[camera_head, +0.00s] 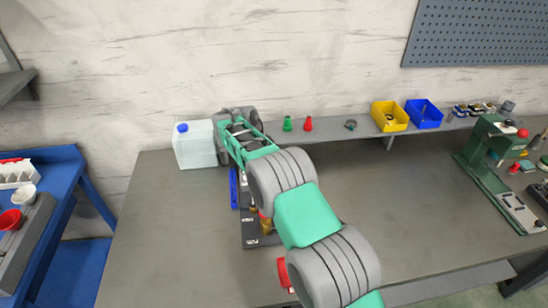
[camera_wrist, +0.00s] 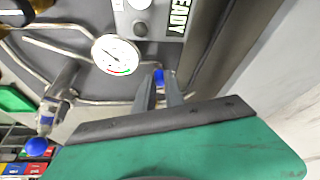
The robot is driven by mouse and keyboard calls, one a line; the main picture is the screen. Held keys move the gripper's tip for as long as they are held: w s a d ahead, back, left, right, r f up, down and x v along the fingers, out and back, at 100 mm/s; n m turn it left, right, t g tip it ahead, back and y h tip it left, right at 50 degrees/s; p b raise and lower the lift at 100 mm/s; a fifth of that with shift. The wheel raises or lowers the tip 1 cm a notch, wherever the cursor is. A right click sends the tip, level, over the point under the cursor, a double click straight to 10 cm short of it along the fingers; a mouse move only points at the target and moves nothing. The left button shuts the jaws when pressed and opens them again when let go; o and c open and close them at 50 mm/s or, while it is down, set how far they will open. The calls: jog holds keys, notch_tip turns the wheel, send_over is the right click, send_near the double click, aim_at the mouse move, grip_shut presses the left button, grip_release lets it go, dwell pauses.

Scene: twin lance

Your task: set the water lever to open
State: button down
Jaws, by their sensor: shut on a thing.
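In the wrist view, my gripper (camera_wrist: 160,80) reaches over a grey panel, its two grey fingers close together. A small blue part (camera_wrist: 160,75), seemingly the lever's handle, sits at the fingertips and is mostly hidden by them. A second blue knob (camera_wrist: 37,146) on a metal fitting is at the lower left, apart from the fingers. A white round gauge (camera_wrist: 115,54) is just left of the fingertips. In the head view, my arm covers much of the dark device (camera_head: 250,228) on the bench, and I cannot make out the lever or its position there.
A READY label (camera_wrist: 178,15) and metal tubes surround the fingers. On the bench (camera_head: 400,190) stand a jug with a blue cap (camera_head: 195,145), a green press (camera_head: 495,165) and a red part (camera_head: 284,272). A yellow bin (camera_head: 390,116) and blue bin (camera_head: 424,114) are behind. The bench's middle right is clear.

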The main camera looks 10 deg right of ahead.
jog(key=shift+w+r+m+g+p, duration=0.1)
jog(key=shift+w+m+g+p, duration=0.25)
jog(key=shift+m+p, duration=0.95)
jog(key=shift+n+p, duration=0.3)
jog(key=shift+p, duration=0.2)
jog(key=c, duration=1.4)
grip_release()
